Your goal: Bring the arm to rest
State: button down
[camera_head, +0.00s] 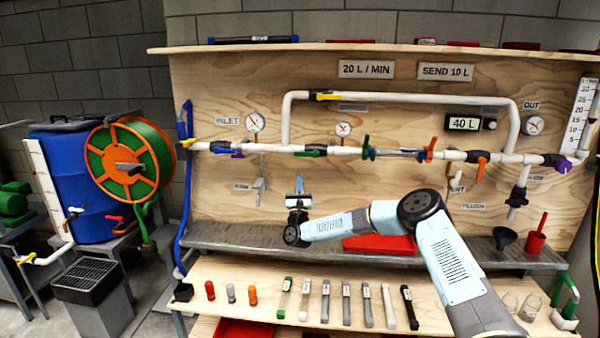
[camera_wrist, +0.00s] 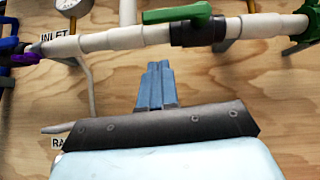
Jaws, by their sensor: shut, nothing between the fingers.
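My gripper (camera_head: 299,184) is at the end of my pale blue arm, raised in front of the plywood panel, just below the white pipe run. In the wrist view my gripper (camera_wrist: 155,68) shows its two blue-grey fingers side by side, pressed together with nothing between them. The fingers point toward the panel and appear below the white pipe (camera_wrist: 120,38) and the green valve handle (camera_wrist: 177,13). The fingers do not visibly touch the pipe or the panel. My arm hides part of the panel and the bench.
A grey shelf (camera_head: 250,237) with a red tray (camera_head: 380,245) lies below my arm. Several cartridges stand on the lower wooden bench (camera_head: 230,270). A hose reel (camera_head: 130,163) and blue barrel (camera_head: 80,170) stand left. A black funnel (camera_head: 505,237) and red cup (camera_head: 535,242) stand right.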

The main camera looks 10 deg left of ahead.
jog(key=a+v, duration=0.1)
jog(key=v, duration=0.6)
jog(key=s+a+r+n+g+y, duration=0.15)
jog(key=r+n+g+y, duration=0.5)
jog(key=n, duration=0.65)
jog(key=s+a+r+n+g+y, duration=0.1)
jog(key=s+r+n+g+y, duration=0.2)
jog(key=r+n+g+y, duration=0.65)
jog(key=s+d+r+n+h, duration=0.3)
jog(key=s+d+h, duration=0.3)
jog(key=s+d, duration=0.3)
jog(key=s+d+r+n+g+h, duration=0.1)
jog(key=s+d+r+n+h, duration=0.25)
jog(key=s+d+h, duration=0.6)
jog(key=s+d+r+n+h, duration=0.25)
jog(key=s+d+r, duration=0.2)
jog(key=d, duration=0.85)
jog(key=s+d+f+n+g, duration=0.1)
jog(key=s+d, duration=0.4)
jog(key=s, duration=0.8)
jog(key=s+d+f+n+g, duration=0.1)
jog(key=s+d+g, duration=0.2)
jog(key=s, duration=1)
jog(key=shift+d+f+h, duration=0.4)
jog(key=shift+d, duration=0.85)
jog(key=shift+s, duration=0.1)
